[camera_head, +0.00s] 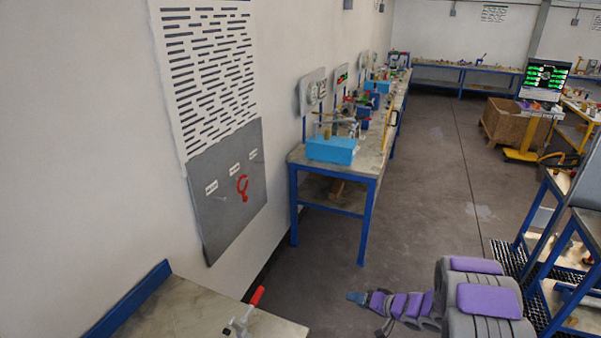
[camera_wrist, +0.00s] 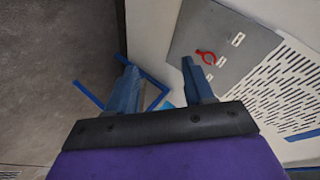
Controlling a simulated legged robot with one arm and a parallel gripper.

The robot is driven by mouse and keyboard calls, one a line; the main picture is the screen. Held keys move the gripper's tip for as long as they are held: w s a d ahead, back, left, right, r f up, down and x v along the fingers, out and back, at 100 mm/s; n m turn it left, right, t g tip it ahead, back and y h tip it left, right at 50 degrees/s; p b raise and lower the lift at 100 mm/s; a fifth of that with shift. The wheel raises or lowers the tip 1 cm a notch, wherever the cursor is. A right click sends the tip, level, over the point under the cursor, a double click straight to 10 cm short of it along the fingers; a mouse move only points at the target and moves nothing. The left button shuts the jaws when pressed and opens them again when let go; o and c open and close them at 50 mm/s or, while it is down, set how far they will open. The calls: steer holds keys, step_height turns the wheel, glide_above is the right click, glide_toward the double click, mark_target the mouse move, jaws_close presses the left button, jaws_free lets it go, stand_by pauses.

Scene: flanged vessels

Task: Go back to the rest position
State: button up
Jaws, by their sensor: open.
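My gripper (camera_wrist: 158,78) shows in the wrist view with its two blue fingers apart and nothing between them. In the head view my arm is folded at the lower right, and the gripper end (camera_head: 358,297) points left above the floor. It is apart from the benches and the wall. The exact gap between the fingers is too small to tell in the head view.
A near bench (camera_head: 190,310) with a red-handled clamp (camera_head: 256,296) stands at the lower left. A blue-legged bench (camera_head: 368,166) with a blue box (camera_head: 331,149) runs along the wall. A grey wall panel (camera_head: 228,190) holds a red tool (camera_head: 242,187). Shelving (camera_head: 560,240) stands right. The middle floor is clear.

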steer(key=w+d+r+t+h+b, duration=0.1)
steer(key=w+d+r+h+b, duration=0.1)
steer(key=d+r+h, duration=0.7)
steer(key=s+d+r+m+g+h+b, duration=0.1)
steer(key=s+d+r+g+h+b, duration=0.2)
steer(key=s+r, duration=0.6)
steer(key=s+a+n+g+y+b, duration=0.1)
steer(key=s+a, duration=0.4)
steer(key=s, duration=0.8)
steer(key=s+a+n+g+y+b, duration=0.1)
steer(key=s+a+g, duration=0.3)
steer(key=s, duration=0.8)
steer(key=s+a+n+g+y+b, duration=0.1)
steer(key=s+a+g+b, duration=0.1)
steer(key=s+a, duration=0.6)
steer(key=s, duration=0.5)
steer(key=shift+s+a+r+g+y, duration=0.25)
steer(key=shift+s+r+g+y, duration=0.05)
steer(key=shift+s+g, duration=0.1)
steer(key=shift+w, duration=0.1)
